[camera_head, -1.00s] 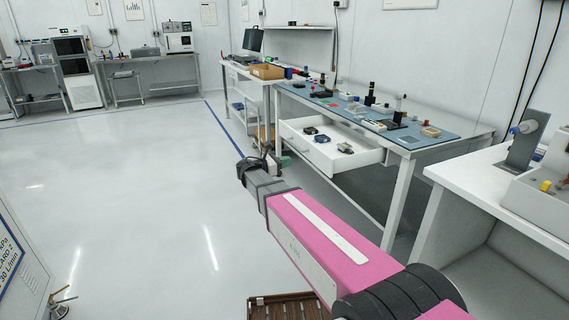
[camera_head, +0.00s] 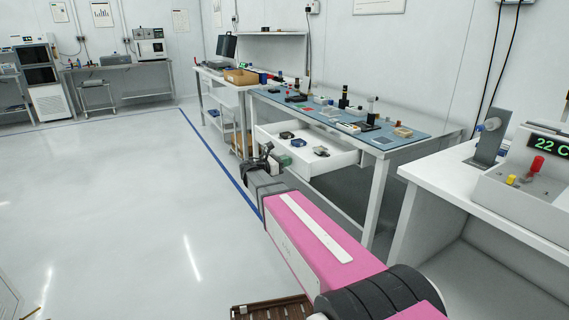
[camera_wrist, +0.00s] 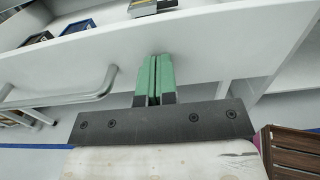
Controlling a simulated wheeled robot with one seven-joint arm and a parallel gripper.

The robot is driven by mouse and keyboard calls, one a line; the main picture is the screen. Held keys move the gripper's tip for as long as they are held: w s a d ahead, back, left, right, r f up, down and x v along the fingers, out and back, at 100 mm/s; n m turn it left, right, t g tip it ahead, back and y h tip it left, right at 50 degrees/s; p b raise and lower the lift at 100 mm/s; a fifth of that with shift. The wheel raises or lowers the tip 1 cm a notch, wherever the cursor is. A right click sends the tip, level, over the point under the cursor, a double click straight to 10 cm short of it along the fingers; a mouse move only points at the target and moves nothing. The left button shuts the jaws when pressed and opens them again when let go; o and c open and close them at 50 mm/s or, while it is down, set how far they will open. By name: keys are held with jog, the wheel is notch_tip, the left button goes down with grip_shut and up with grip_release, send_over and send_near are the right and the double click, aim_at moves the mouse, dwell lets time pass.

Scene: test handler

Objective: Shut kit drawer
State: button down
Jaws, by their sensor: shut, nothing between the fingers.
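The kit drawer (camera_head: 318,162) is white and stands pulled out under the blue-topped workbench (camera_head: 365,137). It holds several small dark and grey items. In the wrist view its white front (camera_wrist: 205,42) fills the upper middle, with a grey bar handle (camera_wrist: 75,98) to the left. My gripper (camera_head: 275,160) is in front of the drawer's left part in the head view. In the wrist view its green fingers (camera_wrist: 154,75) are together and empty, pointing at the drawer front to the right of the handle. I cannot tell whether the fingertips touch the front.
A white bench with a control box (camera_head: 530,165) stands at the right. A brown slatted crate (camera_head: 268,308) is on the floor near my arm; its edge also shows in the wrist view (camera_wrist: 290,150).

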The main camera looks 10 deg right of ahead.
aim_at(334, 154)
jog(key=x, duration=2.6)
jog(key=shift+w+d+f, duration=0.1)
jog(key=shift+w+d, duration=0.05)
jog(key=shift+d, duration=0.15)
jog(key=shift+a, duration=0.15)
